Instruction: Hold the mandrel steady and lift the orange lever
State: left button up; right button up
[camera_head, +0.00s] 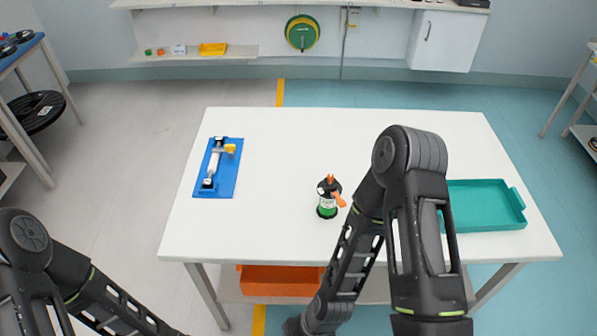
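A small upright device, seemingly the mandrel (327,210), stands on the white table right of centre. It has a dark top and a green lower part. An orange lever (340,200) sticks out from its upper right side and slopes down to the right. A small orange piece also shows at its top. My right arm is folded to the right of the device, with its forearm running down past the table's front edge. My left arm is low at the left, off the table.
A blue board (229,188) with a white roller and a yellow part lies at the table's left. A teal tray (490,226) is at the right, partly behind my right arm. An orange bin (280,281) sits below the table. The middle of the white table (290,145) is clear.

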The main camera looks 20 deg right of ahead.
aim_at(342, 203)
jog(key=i+j, duration=0.1)
jog(key=j, duration=0.2)
jog(key=i+j+z, duration=0.1)
jog(key=j, duration=0.15)
jog(key=z, duration=1.1)
